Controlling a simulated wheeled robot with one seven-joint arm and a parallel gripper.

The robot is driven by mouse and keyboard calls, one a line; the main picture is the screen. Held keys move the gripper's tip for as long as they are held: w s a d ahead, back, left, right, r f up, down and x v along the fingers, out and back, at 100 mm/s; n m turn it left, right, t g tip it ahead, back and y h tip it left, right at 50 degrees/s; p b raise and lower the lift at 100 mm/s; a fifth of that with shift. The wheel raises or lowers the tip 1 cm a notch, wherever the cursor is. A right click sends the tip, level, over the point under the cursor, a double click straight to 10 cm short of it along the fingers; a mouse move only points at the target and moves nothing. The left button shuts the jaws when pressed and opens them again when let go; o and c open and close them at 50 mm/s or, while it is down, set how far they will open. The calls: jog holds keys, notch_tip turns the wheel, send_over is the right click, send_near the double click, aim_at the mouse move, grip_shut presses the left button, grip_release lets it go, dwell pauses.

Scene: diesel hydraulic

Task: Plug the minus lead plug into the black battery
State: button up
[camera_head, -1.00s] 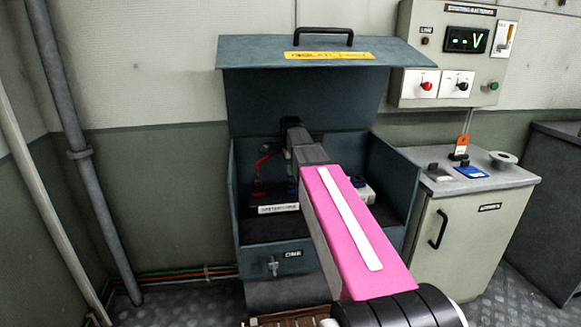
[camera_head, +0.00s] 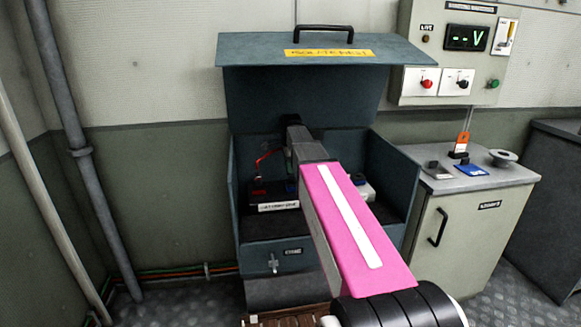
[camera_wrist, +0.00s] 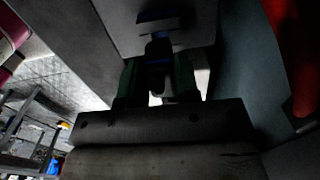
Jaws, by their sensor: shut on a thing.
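My gripper (camera_wrist: 157,85) shows in the wrist view with its two green fingers closed on a small dark plug (camera_wrist: 158,50). The plug is in shadow, and I cannot tell whether it touches a socket. In the head view my pink arm reaches into the open blue-grey box and hides the gripper and plug. A dark battery (camera_head: 259,190) shows in the left of the box, behind a white label (camera_head: 278,207). A red lead (camera_head: 267,157) hangs above it. The black battery's socket is not clearly visible.
The box's raised lid (camera_head: 310,95) and its right side wall (camera_head: 388,180) stand close around my arm. A pale object (camera_head: 366,190) sits inside at right. A grey cabinet (camera_head: 470,225) stands to the right, below a wall panel (camera_head: 457,55) with switches.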

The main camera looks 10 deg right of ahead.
jog(key=shift+f, duration=1.45)
dwell(0.3)
jog(key=o, duration=1)
jog(key=shift+c, duration=0.2)
jog(key=shift+r, duration=0.1)
